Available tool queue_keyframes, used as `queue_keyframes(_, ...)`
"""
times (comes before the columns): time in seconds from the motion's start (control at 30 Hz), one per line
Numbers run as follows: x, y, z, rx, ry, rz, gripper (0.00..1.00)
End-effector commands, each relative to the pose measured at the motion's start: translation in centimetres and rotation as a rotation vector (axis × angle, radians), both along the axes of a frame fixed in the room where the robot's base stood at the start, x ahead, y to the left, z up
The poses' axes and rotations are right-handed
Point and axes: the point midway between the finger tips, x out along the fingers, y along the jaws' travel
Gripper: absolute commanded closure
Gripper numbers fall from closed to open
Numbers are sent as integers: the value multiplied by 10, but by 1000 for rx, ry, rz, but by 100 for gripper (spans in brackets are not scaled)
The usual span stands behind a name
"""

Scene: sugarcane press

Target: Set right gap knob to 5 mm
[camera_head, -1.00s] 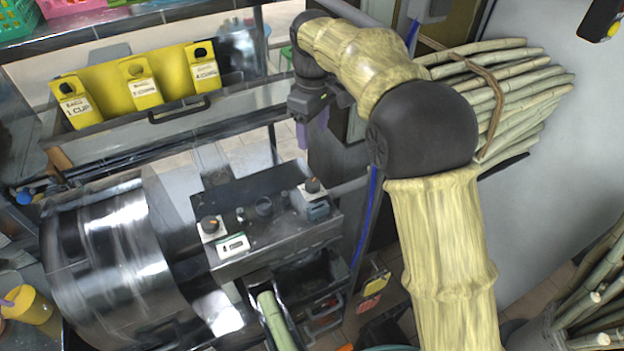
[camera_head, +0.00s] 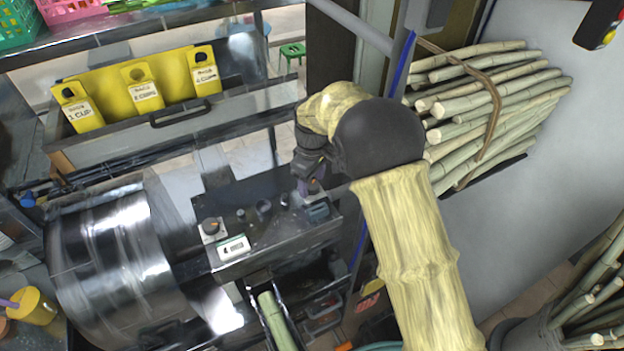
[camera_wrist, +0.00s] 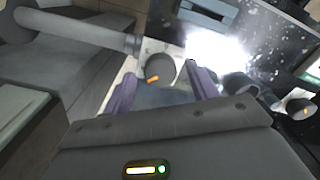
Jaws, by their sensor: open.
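The right gap knob (camera_wrist: 158,70) is a dark round knob with an orange mark, on a pale plate on the press's dark top panel. In the wrist view it shows just ahead of my gripper (camera_wrist: 162,78), between the lines of its two purple fingers. My gripper is open and empty; I cannot tell if a finger touches the knob. In the head view my gripper (camera_head: 306,186) hangs over the right end of the panel and hides this knob. The left knob (camera_head: 211,227) stands at the panel's left end. A small white display (camera_head: 233,248) sits in front of it, its reading unclear.
A blue-grey block (camera_head: 317,210) sits on the panel beside my gripper. Small dark knobs (camera_head: 264,207) stand mid-panel. A shiny metal drum (camera_head: 105,250) is at left, a bundle of cane (camera_head: 490,100) at right. A grey pipe (camera_wrist: 70,30) runs close by in the wrist view.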

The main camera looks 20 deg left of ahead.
Motion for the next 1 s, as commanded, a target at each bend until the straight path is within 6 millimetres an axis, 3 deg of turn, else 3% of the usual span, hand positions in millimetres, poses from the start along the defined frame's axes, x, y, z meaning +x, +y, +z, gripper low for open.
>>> queue_keyframes(0.37, 0, 0, -8, 0, 0, 0, 41)
queue_keyframes(0.6, 0, 0, -8, 0, -1, 0, 86)
queue_keyframes(1.0, 0, 0, -8, 1, -1, -44, 86)
